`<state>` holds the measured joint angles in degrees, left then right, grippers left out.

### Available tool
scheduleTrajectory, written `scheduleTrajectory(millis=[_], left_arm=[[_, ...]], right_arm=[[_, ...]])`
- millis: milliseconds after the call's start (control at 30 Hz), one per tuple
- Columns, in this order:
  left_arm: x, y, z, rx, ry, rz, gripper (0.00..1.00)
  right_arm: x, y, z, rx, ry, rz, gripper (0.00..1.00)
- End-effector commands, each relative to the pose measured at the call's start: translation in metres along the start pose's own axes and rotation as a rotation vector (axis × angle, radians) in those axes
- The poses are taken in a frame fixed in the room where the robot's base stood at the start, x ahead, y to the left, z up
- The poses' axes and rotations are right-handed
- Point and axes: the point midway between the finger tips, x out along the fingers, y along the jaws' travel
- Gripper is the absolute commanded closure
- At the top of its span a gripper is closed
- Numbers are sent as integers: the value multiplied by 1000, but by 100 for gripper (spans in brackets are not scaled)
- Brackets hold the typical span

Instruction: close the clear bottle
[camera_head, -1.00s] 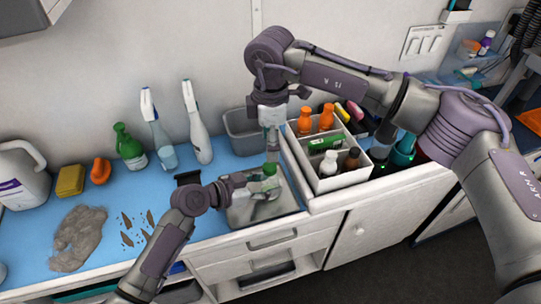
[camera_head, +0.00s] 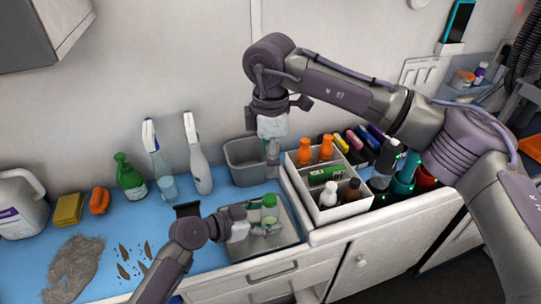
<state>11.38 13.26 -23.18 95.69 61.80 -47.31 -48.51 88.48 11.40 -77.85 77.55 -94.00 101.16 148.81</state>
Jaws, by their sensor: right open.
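The clear bottle (camera_head: 267,212) is small and stands over the grey metal tray, at my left gripper. A green cap (camera_head: 269,200) shows at its top; I cannot tell how tightly it sits. My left gripper (camera_head: 246,219) comes in from the left at the bottle's side and appears shut on it; its fingertips are hard to make out. My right gripper (camera_head: 271,150) is open, points down above the cap and is apart from it.
The grey metal tray (camera_head: 291,232) is sunk in the blue counter. A grey bin (camera_head: 238,157) stands behind. A white divided box (camera_head: 338,208) with several bottles is close on the right. Spray bottles (camera_head: 201,168) stand to the left.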

Motion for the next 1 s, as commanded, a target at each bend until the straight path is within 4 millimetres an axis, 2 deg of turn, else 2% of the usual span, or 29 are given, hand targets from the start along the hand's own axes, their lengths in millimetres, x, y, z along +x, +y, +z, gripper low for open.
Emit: scheduleTrajectory(millis=[167, 267, 367, 700, 833, 1000], left_arm=[[-1, 0, 0, 0, 0, 0, 21], [-8, -1, 0, 1, 0, -1, 21], [-24, -1, 1, 3, -2, -2, 21], [-94, 0, 1, 2, -3, 0, 21], [-111, 0, 2, -1, -3, 0, 21], [-120, 0, 0, 0, -1, 0, 21]], right_arm=[[0, 0, 0, 0, 0, 0, 36], [0, 0, 0, 0, 0, 0, 36], [0, 0, 0, 0, 0, 0, 36], [0, 0, 0, 0, 0, 0, 36], [0, 0, 0, 0, 0, 0, 36], [0, 0, 0, 0, 0, 0, 36]])
